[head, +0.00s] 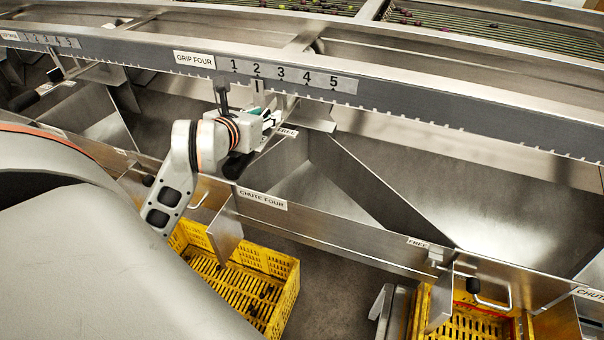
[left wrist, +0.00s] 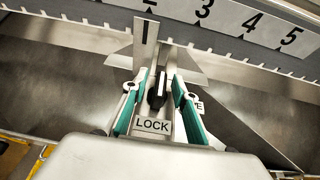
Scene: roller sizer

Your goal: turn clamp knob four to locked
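The black clamp knob (left wrist: 157,90) stands between the two teal-padded fingers of my left gripper (left wrist: 158,95) in the left wrist view. Gaps show on both sides of it, so the gripper is open around the knob. The LOCK label (left wrist: 152,125) lies just below the knob; the FREE label (left wrist: 198,106) is partly hidden behind the right finger. In the head view my left gripper (head: 271,116) is below the GRIP FOUR label (head: 194,59), near the FREE label (head: 287,132). The knob is hidden there. My right gripper is not in view.
The number scale (head: 286,74) runs along the grey rail above the gripper, with a pointer (head: 257,85) under 2. A black handle (head: 237,165) sits close below the gripper. The CHUTE FOUR panel (head: 300,218) and yellow crate (head: 285,290) are lower down.

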